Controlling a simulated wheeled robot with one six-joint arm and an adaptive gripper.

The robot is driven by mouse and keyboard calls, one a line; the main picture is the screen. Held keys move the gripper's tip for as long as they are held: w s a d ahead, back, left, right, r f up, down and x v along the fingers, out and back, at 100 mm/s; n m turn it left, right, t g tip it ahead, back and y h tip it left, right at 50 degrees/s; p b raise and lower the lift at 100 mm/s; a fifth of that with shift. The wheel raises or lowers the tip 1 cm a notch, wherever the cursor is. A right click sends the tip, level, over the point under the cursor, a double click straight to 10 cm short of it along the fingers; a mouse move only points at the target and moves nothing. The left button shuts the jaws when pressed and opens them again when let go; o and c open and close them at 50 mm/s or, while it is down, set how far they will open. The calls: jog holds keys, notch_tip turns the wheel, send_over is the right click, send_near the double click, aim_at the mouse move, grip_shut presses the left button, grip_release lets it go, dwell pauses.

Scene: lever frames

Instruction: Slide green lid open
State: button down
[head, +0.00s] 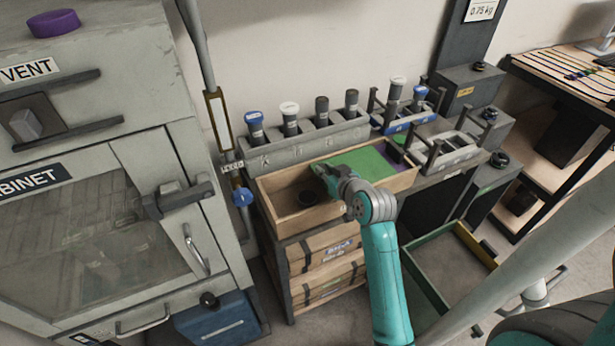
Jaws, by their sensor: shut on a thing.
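The green lid (371,162) lies over the right-hand part of a shallow wooden box (270,186). The left part of the box is open, and a small dark round thing (308,198) sits on its floor. A strip of purple (393,148) shows at the lid's right side. My gripper (326,178) is at the lid's left end, shut on it. The fingers are small and partly hidden by my wrist, so the exact contact cannot be seen.
A rack (310,142) with several capped bottles stands behind the box. Metal caddies (440,150) stand to its right. A grey cabinet (110,180) is close on the left. A green and yellow open tray (448,262) is at the lower right.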

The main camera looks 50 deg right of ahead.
jog(key=shift+s+d, duration=0.25)
jog(key=shift+d, duration=0.4)
jog(key=shift+s+d, duration=0.25)
jog(key=shift+d, duration=0.35)
jog(key=c, duration=1.1)
grip_release()
jog(key=v, duration=1.2)
